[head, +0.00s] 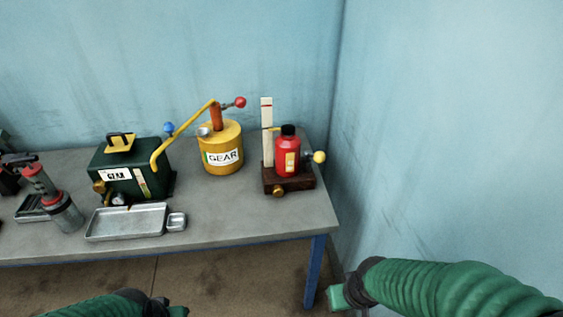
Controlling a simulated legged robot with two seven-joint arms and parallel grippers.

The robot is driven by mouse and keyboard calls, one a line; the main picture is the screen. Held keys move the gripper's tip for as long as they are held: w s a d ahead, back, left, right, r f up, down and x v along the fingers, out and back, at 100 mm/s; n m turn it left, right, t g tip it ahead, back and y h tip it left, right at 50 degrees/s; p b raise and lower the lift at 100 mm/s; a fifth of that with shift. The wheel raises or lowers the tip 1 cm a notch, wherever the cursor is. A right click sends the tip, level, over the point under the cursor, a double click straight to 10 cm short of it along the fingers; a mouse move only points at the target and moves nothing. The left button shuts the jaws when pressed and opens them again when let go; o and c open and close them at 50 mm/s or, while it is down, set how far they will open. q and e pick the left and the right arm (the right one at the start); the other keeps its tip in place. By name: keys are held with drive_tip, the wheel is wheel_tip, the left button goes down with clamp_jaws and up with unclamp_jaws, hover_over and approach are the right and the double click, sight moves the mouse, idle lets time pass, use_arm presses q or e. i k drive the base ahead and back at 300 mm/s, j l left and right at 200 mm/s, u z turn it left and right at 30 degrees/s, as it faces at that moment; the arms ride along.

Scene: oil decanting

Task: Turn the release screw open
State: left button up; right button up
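A red bottle-shaped unit (288,157) with a black cap stands on a dark brown base (300,181) at the right end of the table. A brass knob (278,191) sits low on the front of that base; it may be the release screw, but its turn position cannot be read. Another brass fitting (99,187) is at the lower left of a green box. My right gripper (337,298) is low at the right, beyond the table's front corner and apart from everything. My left gripper (176,311) is partly cut off at the bottom edge. Neither gripper's fingers show clearly.
A yellow GEAR can (222,150) with a curved spout stands left of the red unit. The green box (130,168), a metal tray (127,223), a small dish (176,222) and a grey-red tool (62,210) are further left. The front right tabletop (245,215) is clear.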

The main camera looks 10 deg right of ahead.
sight(277, 190)
drive_tip(key=i+l+u, duration=0.55)
drive_tip(key=i+l, duration=0.15)
